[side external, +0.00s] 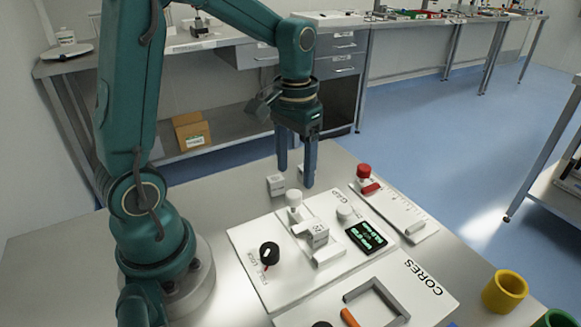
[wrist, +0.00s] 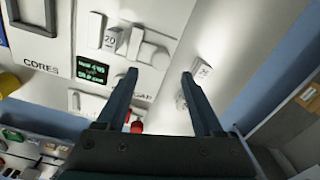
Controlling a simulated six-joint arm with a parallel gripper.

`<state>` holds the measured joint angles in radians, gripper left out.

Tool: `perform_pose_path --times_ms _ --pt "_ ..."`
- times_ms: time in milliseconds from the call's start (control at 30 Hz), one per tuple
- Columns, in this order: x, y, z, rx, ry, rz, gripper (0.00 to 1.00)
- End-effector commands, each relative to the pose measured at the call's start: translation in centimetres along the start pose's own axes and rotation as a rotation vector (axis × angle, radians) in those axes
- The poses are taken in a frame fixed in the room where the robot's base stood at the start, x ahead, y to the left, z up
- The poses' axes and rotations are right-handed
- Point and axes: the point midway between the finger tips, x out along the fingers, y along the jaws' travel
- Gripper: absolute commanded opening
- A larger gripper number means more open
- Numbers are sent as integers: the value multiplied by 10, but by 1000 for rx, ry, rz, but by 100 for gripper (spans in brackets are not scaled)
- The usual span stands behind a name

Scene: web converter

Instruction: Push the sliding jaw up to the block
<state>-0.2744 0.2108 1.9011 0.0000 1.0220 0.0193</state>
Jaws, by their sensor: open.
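The gauge panel (side external: 258,240) lies flat on the table, marked GAP. A small pale block (side external: 316,234) with a number stands on it against a white bar (side external: 329,254). Behind the block is the white sliding jaw (side external: 302,227), with a white upright knob (side external: 293,198) at its far side. In the wrist view the block (wrist: 111,39) sits beside the jaw (wrist: 135,44); I cannot tell whether they touch. My gripper (side external: 296,179) is open and empty, pointing down above the panel's back edge. The wrist view shows its fingertips (wrist: 159,74) apart, near the jaw's knob (wrist: 157,57).
A lit display (side external: 366,237), a white round button (side external: 345,214) and a black lock knob (side external: 269,254) are on the panel. Loose blocks (side external: 276,185) lie behind it. A plate with a red knob (side external: 364,171) is right; a CORES panel (side external: 425,290) is in front.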

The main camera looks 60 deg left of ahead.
Motion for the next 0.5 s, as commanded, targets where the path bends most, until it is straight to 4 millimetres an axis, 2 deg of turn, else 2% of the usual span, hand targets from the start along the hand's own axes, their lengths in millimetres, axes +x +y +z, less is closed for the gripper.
perform_pose_path --times_ms 300,500 --pt "36 -2 2 -7 -14 0 69" --pt "51 -2 2 -6 -10 0 69"
